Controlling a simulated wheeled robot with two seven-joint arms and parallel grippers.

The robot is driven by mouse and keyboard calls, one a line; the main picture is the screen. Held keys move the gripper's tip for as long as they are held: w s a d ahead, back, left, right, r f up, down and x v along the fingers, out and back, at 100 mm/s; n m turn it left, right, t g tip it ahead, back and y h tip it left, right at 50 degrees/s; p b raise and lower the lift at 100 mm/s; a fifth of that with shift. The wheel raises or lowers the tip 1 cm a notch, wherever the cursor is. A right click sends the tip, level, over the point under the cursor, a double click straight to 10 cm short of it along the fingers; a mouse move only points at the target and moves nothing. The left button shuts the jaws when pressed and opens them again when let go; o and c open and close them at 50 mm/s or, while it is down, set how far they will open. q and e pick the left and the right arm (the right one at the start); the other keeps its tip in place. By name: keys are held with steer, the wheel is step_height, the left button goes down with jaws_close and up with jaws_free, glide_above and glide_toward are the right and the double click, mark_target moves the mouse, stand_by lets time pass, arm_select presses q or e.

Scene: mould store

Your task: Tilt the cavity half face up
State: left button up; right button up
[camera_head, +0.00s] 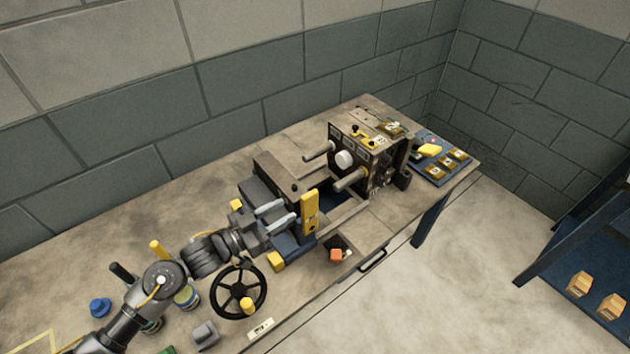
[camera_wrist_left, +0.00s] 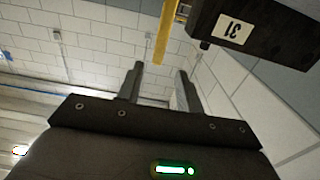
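On the bench, a dark mould half (camera_head: 275,172) stands on the left of the rails; I take it for the cavity half, though its inner face is hidden. Facing it on the right is another mould half (camera_head: 372,165) with pins and a white round core. A yellow bar (camera_head: 310,212) stands upright at the front of the left half. My left gripper (camera_head: 290,212) is just left of this bar, fingers apart and empty. In the left wrist view the fingers (camera_wrist_left: 158,85) are open, with a yellow bar (camera_wrist_left: 167,35) and a dark block labelled 31 (camera_wrist_left: 255,32) beyond them.
A black handwheel (camera_head: 238,291) with a yellow knob sits at the bench front, below my left forearm. A blue tray (camera_head: 440,166) with small brass-coloured pieces lies at the far right end. An orange piece (camera_head: 336,255) is near the front edge. A blue shelf (camera_head: 585,240) stands right.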

mark_target(317, 192)
arm_select(q)
steer(key=shift+w+d+r+p, duration=0.2)
steer(key=shift+d+p, duration=0.05)
steer(key=shift+d, duration=0.25)
steer(key=shift+w+d+r+p, duration=0.15)
steer(key=shift+d+p, duration=0.1)
steer(key=shift+d, duration=0.2)
steer(key=p+x, duration=0.2)
steer(key=x, duration=0.5)
steer(key=shift+w+f, duration=0.15)
steer(key=shift+w+d, duration=0.25)
steer(key=shift+d, duration=0.05)
steer(key=shift+w+d+f, duration=0.1)
steer(key=shift+w+d, duration=0.05)
steer(key=shift+d, duration=0.1)
jaws_close()
arm_select(e)
steer(key=s+r, duration=0.3)
